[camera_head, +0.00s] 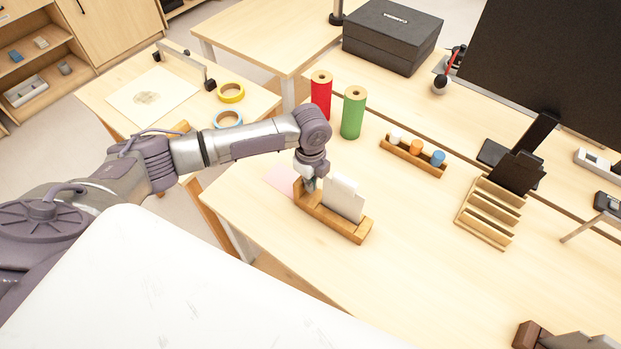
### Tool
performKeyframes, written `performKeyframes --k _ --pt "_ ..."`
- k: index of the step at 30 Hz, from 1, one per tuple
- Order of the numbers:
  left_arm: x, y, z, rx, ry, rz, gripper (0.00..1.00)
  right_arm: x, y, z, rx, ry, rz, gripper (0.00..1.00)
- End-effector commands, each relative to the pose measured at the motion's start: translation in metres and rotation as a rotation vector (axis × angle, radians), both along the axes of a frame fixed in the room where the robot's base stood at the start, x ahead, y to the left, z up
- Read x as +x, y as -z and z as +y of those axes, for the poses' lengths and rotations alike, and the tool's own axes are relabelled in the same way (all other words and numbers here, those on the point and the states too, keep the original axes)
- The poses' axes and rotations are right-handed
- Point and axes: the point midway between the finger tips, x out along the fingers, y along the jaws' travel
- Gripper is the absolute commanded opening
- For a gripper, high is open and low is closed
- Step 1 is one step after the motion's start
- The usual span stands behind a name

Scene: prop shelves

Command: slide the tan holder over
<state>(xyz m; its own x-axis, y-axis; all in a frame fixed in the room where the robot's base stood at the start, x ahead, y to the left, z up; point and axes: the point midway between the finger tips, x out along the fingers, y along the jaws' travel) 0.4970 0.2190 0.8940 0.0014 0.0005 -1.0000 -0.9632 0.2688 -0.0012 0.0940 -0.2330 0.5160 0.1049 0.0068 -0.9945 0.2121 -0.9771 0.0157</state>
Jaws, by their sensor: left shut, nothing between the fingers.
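A tan wooden holder (335,223) with upright white cards (344,198) in it stands near the front left edge of the light wood table. My left arm comes in from the left. My left gripper (309,184) points down at the holder's left end, close beside the cards. Its fingers are shut and hold nothing. The fingertips are small and partly hidden, so I cannot tell whether they touch the holder. My right gripper is not in view.
Red (321,97) and green (353,113) rolls stand behind the arm. A wooden tray (432,170) of small bottles and a slatted rack (484,228) lie to the right. A pink sheet (281,181) lies left of the holder. The table right of the holder is clear.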

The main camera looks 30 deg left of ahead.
Motion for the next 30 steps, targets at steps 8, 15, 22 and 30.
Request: performKeyframes --k 8,15,22,30 --pt "0.003 -0.001 0.012 0.002 -0.005 0.001 0.00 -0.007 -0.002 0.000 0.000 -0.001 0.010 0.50" --pt "0.020 0.000 0.076 0.004 -0.010 0.002 0.00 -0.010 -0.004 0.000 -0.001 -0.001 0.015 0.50" --pt "0.040 0.003 0.142 0.002 -0.008 0.000 0.00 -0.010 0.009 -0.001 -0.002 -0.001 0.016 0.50" --pt "0.053 0.002 0.191 0.000 -0.003 0.000 0.00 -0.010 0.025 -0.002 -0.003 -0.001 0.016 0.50"
